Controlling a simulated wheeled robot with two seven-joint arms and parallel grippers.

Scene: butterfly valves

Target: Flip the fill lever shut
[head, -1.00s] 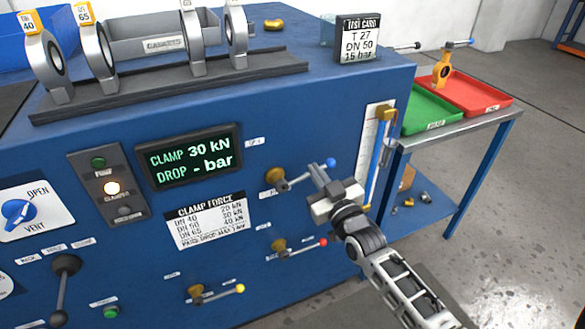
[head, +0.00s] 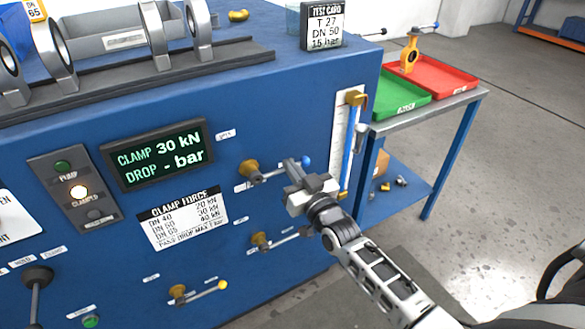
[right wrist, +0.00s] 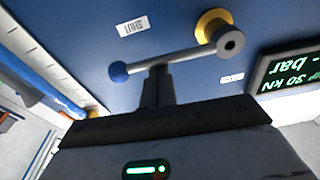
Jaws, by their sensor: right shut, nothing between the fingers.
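The lever with a blue knob (head: 307,161) and a brass hub (head: 250,170) sits on the blue panel, its bar pointing right and slightly up in the head view. It also shows in the right wrist view, with its blue knob (right wrist: 119,71), bar and brass hub (right wrist: 212,25). I cannot read its label clearly enough to confirm the word fill. My right gripper (head: 291,166) is shut and empty, its fingertips (right wrist: 157,75) at the bar near the knob end. Whether they touch is unclear. My left gripper is not in view.
Below are a lever whose knob my right arm hides (head: 262,240) and a yellow-knobbed lever (head: 205,291). A gauge tube (head: 348,140) stands right of the lever. The display (head: 158,153) reads CLAMP 30 kN, DROP - bar. A side table holds green (head: 400,103) and red (head: 445,80) trays.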

